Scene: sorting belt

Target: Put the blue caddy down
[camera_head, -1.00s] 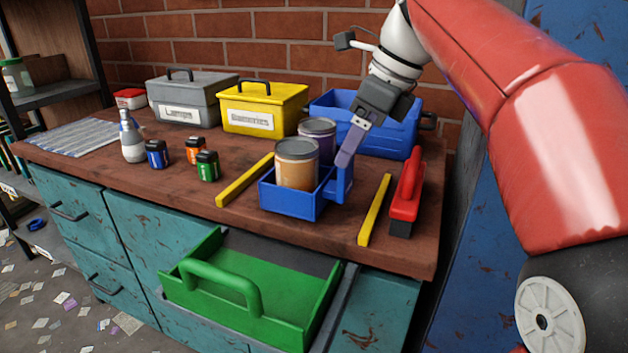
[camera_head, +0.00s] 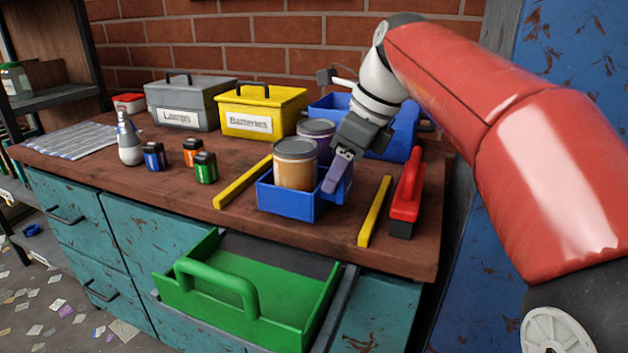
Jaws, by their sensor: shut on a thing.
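The small blue caddy (camera_head: 285,204) is at the bench's front, between two yellow strips, the left one (camera_head: 243,182) and the right one (camera_head: 374,211). It looks upright and at the benchtop; I cannot tell whether its base touches. A jar with orange-brown contents and a grey lid (camera_head: 296,168) stands in it. A purple jar (camera_head: 316,129) shows behind, partly hidden; I cannot tell whether it is inside. My gripper (camera_head: 336,176) is shut on the caddy at its right side, hiding part of that side.
A red-handled brush (camera_head: 406,193) lies right of the right strip. Behind stand a larger blue bin (camera_head: 397,135), a yellow Batteries box (camera_head: 262,110) and a grey Lamps box (camera_head: 188,104). Several batteries (camera_head: 205,168) and a spray bottle (camera_head: 129,142) stand left. A green tray (camera_head: 230,300) sits in the open drawer below.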

